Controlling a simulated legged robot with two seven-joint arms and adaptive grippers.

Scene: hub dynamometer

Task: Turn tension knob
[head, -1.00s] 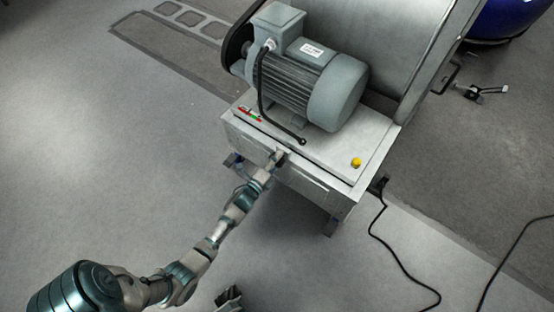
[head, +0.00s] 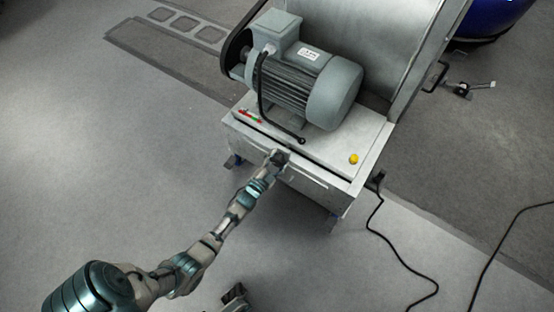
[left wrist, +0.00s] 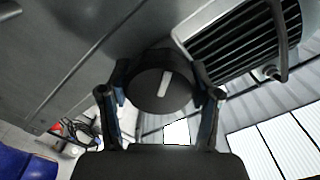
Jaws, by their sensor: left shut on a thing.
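The tension knob (left wrist: 155,95) is a round black knob with a white pointer line, seen face-on in the left wrist view. The line is tilted slightly from upright. My left gripper (left wrist: 162,94) has its two fingers on either side of the knob and is shut on it. In the head view my left gripper (head: 281,157) is at the front edge of the grey machine cabinet (head: 310,182) and hides the knob. A dark piece at the bottom edge looks like part of my right gripper (head: 236,297); its fingers cannot be made out.
A grey electric motor (head: 305,80) stands on the cabinet, with a black cable (head: 263,95) down its front. A yellow button (head: 353,159) is at the top's right. A black floor cable (head: 385,245) runs right of the cabinet. The floor on the left is clear.

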